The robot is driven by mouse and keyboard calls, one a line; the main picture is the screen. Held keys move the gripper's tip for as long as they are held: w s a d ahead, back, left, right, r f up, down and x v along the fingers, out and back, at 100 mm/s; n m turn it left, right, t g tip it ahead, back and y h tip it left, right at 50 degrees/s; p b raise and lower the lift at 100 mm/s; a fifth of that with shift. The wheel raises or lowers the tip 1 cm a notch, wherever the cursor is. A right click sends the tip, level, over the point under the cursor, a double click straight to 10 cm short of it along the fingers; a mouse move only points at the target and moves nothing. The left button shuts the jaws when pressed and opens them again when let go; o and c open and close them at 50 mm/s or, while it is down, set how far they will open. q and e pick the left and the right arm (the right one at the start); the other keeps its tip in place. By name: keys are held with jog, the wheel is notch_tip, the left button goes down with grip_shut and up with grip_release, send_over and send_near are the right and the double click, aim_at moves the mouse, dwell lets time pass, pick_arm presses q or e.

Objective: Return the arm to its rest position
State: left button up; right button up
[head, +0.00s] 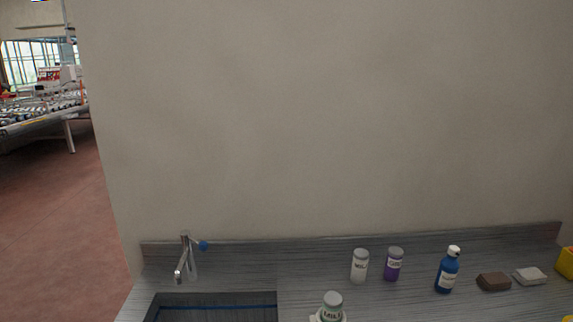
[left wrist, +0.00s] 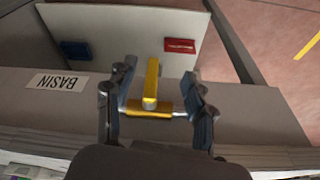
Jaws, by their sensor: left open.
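My left gripper (left wrist: 157,72) shows in the left wrist view, with its two dark fingers spread apart. A yellow T-shaped piece (left wrist: 152,85) shows between the fingers, with metal at the ends of its crossbar. I cannot tell whether the fingers touch it. Behind it is a pale panel (left wrist: 110,25) with a blue block (left wrist: 76,50) and a red block (left wrist: 180,46). Neither of my arms shows in the head view, and my right gripper is in no view.
A grey counter (head: 310,265) with a sink (head: 215,312) and tap (head: 186,258) lies below a bare wall. Several bottles, including a blue one (head: 447,272), stand on it. An upside-down BASIN label (left wrist: 57,82) is near the gripper. Red floor (head: 50,200) is open at left.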

pick_arm(q)
notch_tip(320, 180, down, 19)
jog(key=s+b, duration=0.3)
jog(key=b, duration=0.2)
jog(key=s+a+f+b, duration=0.1)
jog(key=s+f+b, duration=0.2)
jog(key=f, duration=0.6)
jog(key=s+a+f+g+b, duration=0.1)
jog(key=s+f+b, duration=0.2)
jog(key=s+f, duration=0.5)
jog(key=s+a+f+g+b, duration=0.1)
jog(key=s+f+b, duration=0.3)
jog(key=f, duration=0.7)
jog(key=shift+s+a, duration=0.15)
jog(key=shift+s, duration=0.85)
